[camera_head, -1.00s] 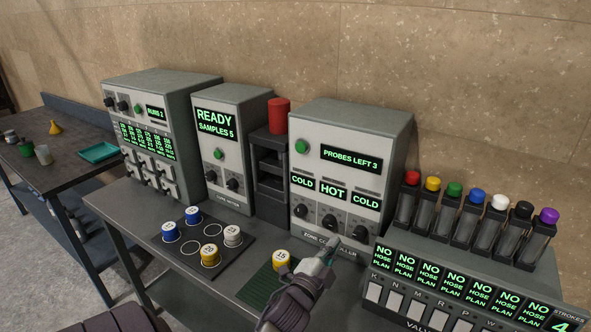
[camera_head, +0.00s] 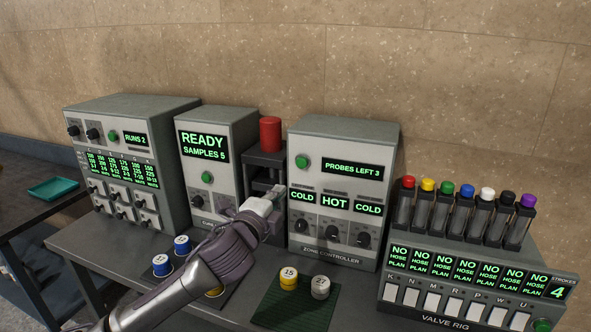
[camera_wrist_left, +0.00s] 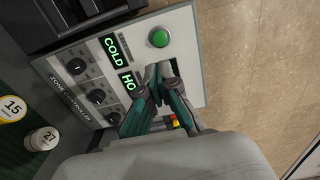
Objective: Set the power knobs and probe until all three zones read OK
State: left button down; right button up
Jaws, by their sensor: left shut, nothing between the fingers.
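The zone controller (camera_head: 345,152) is a grey box with a screen (camera_head: 351,169) reading PROBES LEFT 3. Its zone screens read COLD (camera_head: 302,197), HOT (camera_head: 335,203) and COLD (camera_head: 368,209), from left to right. Under them are the left knob (camera_head: 300,226), middle knob (camera_head: 330,231) and right knob (camera_head: 363,240), all dark. A green button (camera_head: 301,162) sits at its upper left; it also shows in the left wrist view (camera_wrist_left: 159,38). My left gripper (camera_head: 274,197) is shut and empty, raised by the controller's left edge, below the button. My right gripper is out of view.
Pots marked 15 (camera_head: 289,276) and 27 (camera_head: 320,287) stand on a green mat (camera_head: 291,312) before the controller. The valve rig (camera_head: 437,313) is at right. A dark rack with a red cylinder (camera_head: 270,134) stands behind my left gripper. My arm partly hides the cure meter (camera_head: 205,120).

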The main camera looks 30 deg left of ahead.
aim_at(301, 164)
pick_arm(q)
jog(key=p+x, duration=0.2)
jog(key=x, duration=0.4)
jog(key=p+x, duration=0.3)
jog(key=x, duration=0.3)
jog(key=shift+w+a+r, duration=0.1)
jog(key=shift+w+a, duration=0.25)
jog(key=shift+w, duration=0.55)
